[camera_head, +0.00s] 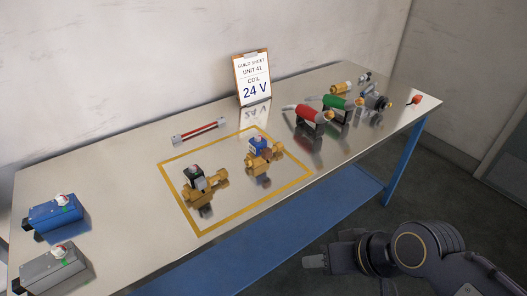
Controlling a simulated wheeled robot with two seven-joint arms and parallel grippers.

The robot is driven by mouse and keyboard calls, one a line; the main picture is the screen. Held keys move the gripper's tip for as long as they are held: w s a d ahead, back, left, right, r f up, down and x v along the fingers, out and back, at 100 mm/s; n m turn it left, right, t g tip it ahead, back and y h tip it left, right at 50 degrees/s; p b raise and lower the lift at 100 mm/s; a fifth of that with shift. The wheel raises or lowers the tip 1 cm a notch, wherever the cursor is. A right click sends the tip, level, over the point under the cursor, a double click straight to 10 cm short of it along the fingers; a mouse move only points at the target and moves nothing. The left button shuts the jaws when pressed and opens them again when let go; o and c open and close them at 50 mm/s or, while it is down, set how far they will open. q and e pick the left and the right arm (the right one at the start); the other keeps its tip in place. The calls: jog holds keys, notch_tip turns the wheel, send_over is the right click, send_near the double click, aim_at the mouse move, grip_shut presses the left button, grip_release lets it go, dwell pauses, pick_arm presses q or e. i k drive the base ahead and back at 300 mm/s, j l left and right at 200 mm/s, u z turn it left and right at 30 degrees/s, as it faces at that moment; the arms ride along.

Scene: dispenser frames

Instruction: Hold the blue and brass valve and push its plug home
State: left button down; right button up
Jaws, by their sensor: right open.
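The blue and brass valve (262,156) stands inside the yellow outlined rectangle on the metal bench, towards its right side. It has a blue block on top of a brass body. A small part shows at the block, but I cannot tell how far the plug is seated. My right gripper (315,262) is open and empty at the lower right, in front of the bench and well away from the valve. My left gripper is out of view.
A second brass valve with a dark green block (200,185) stands left in the outline. A build sheet (254,78) reads "COIL 24 V". Red (308,113) and green (338,103) tools stand right. Blue (58,216) and grey (50,268) boxes sit left.

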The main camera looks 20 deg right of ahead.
aim_at(266, 153)
jog(key=i+l, duration=0.2)
jog(key=l, duration=0.15)
jog(key=i+l, duration=0.15)
jog(key=l, duration=0.2)
jog(key=i+l, duration=0.2)
jog(key=l, duration=0.2)
